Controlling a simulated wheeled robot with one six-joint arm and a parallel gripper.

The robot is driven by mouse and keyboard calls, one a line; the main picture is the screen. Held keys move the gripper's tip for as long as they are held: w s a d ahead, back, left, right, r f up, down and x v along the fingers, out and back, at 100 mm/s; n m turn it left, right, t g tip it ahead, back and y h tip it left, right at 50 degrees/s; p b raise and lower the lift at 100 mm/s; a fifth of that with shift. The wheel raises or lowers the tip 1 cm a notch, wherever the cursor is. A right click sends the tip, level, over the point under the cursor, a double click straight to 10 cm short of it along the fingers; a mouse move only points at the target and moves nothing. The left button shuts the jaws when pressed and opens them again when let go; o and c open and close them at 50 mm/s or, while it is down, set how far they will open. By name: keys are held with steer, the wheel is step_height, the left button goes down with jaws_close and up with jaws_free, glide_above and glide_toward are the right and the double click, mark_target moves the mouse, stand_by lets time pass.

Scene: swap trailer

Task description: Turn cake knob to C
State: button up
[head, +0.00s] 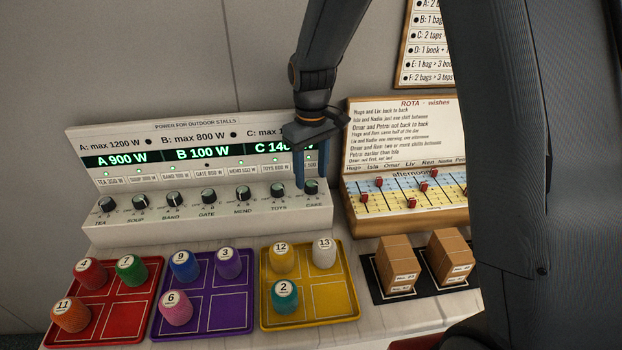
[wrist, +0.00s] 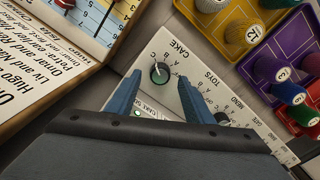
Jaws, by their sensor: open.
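The cake knob (head: 312,187) is the rightmost black knob on the white power panel (head: 200,225). In the wrist view the cake knob (wrist: 159,73) shows dark with a pale pointer mark, beside the word CAKE. I cannot tell for sure which letter the mark points to. My gripper (head: 312,178) is open at the panel's right end. In the wrist view its two blue fingers (wrist: 156,85) stand either side of the knob, with visible gaps. The display (head: 200,152) reads A 900 W, B 100 W and C 14-something, its end hidden by my gripper.
The toys knob (head: 278,193) is just left of the cake knob. The rota board (head: 405,215) with red sliders stands close on the right.

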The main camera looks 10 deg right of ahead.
mark_target(312, 184)
step_height(312, 184, up, 6)
steer(key=shift+f+b, duration=0.15)
steer(key=shift+b, duration=0.45)
steer(key=s+d+f+m, duration=0.2)
steer(key=s+d, duration=0.3)
steer(key=s, duration=0.4)
steer(key=s+d+f+m+t, duration=0.1)
steer(key=s+d+m, duration=0.3)
steer(key=s, duration=0.5)
steer(key=shift+s+d+f, duration=0.3)
steer(key=shift+d+f, duration=0.2)
steer(key=shift+d, duration=0.5)
